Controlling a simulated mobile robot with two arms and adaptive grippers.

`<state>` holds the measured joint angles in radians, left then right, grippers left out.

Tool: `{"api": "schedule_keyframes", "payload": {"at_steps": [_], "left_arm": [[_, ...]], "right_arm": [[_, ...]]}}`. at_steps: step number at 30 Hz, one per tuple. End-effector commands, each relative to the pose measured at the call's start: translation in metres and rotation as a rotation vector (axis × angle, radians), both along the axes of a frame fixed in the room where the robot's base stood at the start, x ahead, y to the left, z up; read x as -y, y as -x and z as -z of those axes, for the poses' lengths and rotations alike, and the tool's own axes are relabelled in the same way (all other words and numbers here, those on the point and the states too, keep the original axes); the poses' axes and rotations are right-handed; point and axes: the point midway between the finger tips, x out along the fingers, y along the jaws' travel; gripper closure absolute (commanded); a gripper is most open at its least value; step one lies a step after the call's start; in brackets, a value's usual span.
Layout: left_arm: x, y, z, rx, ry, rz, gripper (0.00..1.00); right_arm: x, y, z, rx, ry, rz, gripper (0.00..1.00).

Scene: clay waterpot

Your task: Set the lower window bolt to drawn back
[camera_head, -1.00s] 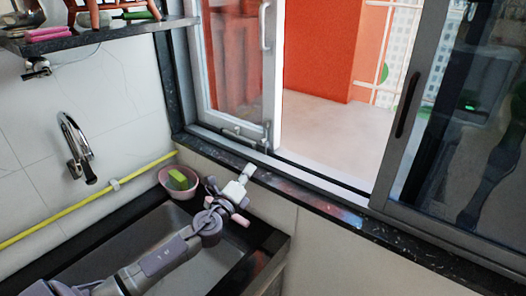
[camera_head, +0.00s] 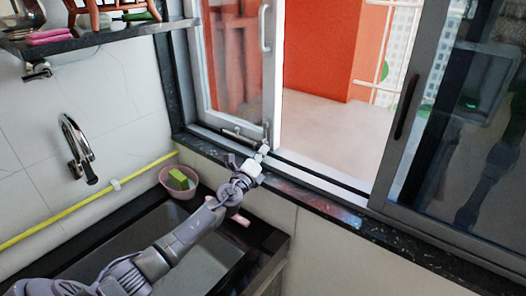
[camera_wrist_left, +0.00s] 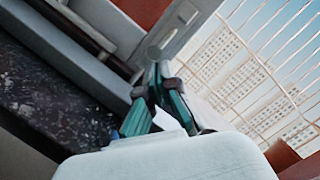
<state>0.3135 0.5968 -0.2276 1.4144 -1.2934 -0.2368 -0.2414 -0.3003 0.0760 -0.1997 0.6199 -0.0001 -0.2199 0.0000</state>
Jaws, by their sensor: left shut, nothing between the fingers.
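The lower window bolt (camera_head: 238,133) is a small grey metal bar low on the white-framed window sash (camera_head: 236,60), near its bottom right corner. My left gripper (camera_head: 264,149) reaches over the sink to the sill, its tips right by the foot of the sash's right edge, just right of and below the bolt. Its fingers (camera_wrist_left: 158,92) show teal pads in the left wrist view, shut and empty, close to the grey frame corner (camera_wrist_left: 150,52). Whether they touch the bolt or the frame cannot be told. My right gripper is out of view.
A pink bowl with a green sponge (camera_head: 178,181) stands left of the gripper by the sink (camera_head: 110,250). A faucet (camera_head: 78,150) and yellow hose (camera_head: 70,213) are at left. The window gap (camera_head: 325,130) is clear; a dark sliding pane (camera_head: 460,120) stands right.

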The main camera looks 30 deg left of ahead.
Motion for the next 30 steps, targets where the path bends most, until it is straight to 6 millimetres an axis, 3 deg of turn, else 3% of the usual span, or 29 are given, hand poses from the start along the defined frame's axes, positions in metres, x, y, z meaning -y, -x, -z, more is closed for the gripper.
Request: {"api": "schedule_keyframes", "payload": {"at_steps": [13, 21, 30], "left_arm": [[0.000, -0.006, -0.002, -0.001, 0.000, 0.001, 1.00], [-0.001, -0.006, -0.032, 0.001, 0.000, 0.000, 1.00], [-0.001, -0.006, -0.030, 0.002, 0.000, -0.001, 1.00]], "right_arm": [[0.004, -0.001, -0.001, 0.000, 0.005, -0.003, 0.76], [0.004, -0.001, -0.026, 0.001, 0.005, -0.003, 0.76], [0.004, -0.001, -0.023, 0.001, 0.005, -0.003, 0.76]]}}
